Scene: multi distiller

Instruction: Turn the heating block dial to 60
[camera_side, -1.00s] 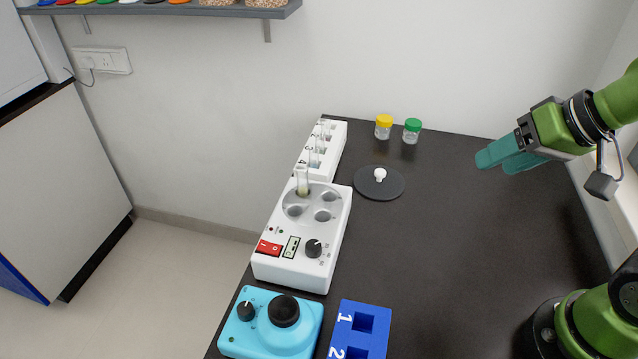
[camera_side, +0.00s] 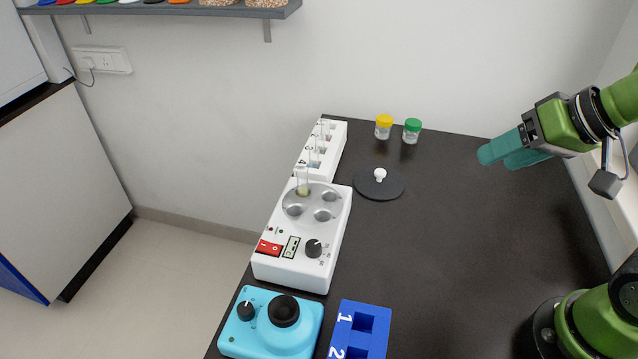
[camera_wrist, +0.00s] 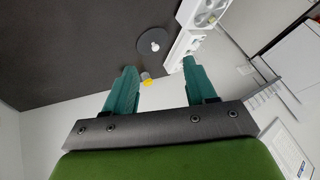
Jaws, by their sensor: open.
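The white heating block (camera_side: 290,262) stands left of the table's middle in the side view. Its black dial (camera_side: 313,248) is on the front panel, right of a small display (camera_side: 291,247) and a red switch (camera_side: 269,248). The dial's setting is too small to read. A test tube (camera_side: 302,180) stands in one of the block's round wells. My gripper (camera_side: 503,155), with teal fingers, is at the upper right, above the table and well apart from the block. In the wrist view its fingers (camera_wrist: 157,80) are spread wide with nothing between them.
A black disc lid with a white knob (camera_side: 380,190) lies right of the block. Yellow-capped (camera_side: 384,127) and green-capped (camera_side: 412,131) jars stand behind. A white tube rack (camera_side: 329,150), a cyan device (camera_side: 255,337) and a blue numbered rack (camera_side: 378,318) flank the block. The table's right half is clear.

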